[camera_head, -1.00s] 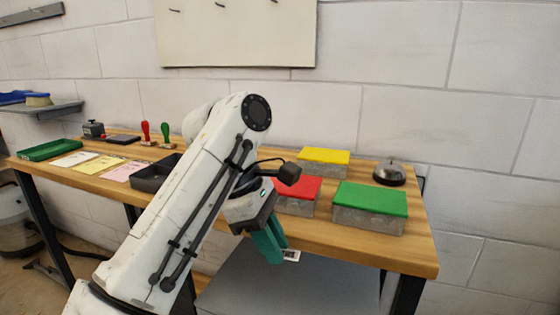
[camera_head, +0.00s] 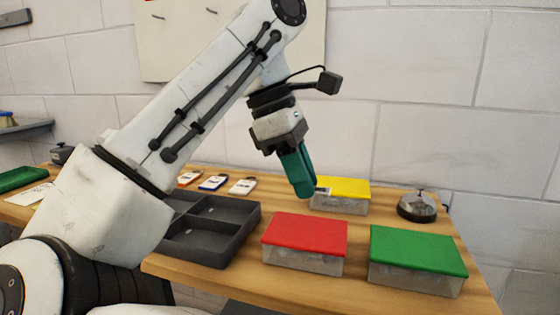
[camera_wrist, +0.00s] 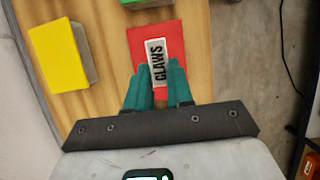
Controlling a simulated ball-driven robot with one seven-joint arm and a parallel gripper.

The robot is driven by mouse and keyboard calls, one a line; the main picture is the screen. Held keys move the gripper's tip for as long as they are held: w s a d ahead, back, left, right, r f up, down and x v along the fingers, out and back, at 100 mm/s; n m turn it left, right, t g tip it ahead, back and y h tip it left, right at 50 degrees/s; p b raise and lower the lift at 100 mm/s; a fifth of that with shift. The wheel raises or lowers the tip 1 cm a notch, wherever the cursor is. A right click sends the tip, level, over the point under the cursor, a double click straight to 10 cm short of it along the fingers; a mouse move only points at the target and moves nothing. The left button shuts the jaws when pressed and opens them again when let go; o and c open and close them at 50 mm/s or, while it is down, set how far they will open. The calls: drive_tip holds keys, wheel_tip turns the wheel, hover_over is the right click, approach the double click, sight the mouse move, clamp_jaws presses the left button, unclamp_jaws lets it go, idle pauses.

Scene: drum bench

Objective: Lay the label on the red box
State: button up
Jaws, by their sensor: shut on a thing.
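The red box (camera_head: 305,236), with a red lid and a clear-looking body, stands on the bench between the other boxes and the dark tray. My gripper (camera_head: 303,190) is shut on the label (camera_head: 324,191), a small white strip at its fingertips. In the wrist view, the label (camera_wrist: 158,62) reads "CLAWS" and overlaps the red lid (camera_wrist: 176,42), sticking out past the teal fingers (camera_wrist: 157,85). The gripper points down, raised above the bench. The gap between label and lid cannot be judged exactly.
The green box (camera_head: 417,250) stands right of the red box, the yellow box (camera_head: 341,188) behind it. A bell (camera_head: 417,206) sits at the back right. A dark divided tray (camera_head: 210,228) lies to the left, with several small tags (camera_head: 213,182) behind it.

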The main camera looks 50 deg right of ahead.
sight(305, 229)
drive_tip(key=shift+w+d, duration=0.25)
drive_tip(key=shift+w, duration=0.25)
drive_tip(key=shift+f+b, duration=2.4)
drive_tip(key=shift+f, duration=0.95)
drive_tip(key=o, duration=0.7)
drive_tip(key=shift+o, duration=0.2)
drive_tip(key=s+p+v, duration=0.1)
drive_tip(key=p+v, duration=0.7)
drive_tip(key=v, duration=0.7)
drive_tip(key=shift+s+d+r, duration=0.25)
drive_tip(key=shift+d+r, duration=0.05)
drive_tip(key=shift+r, duration=0.3)
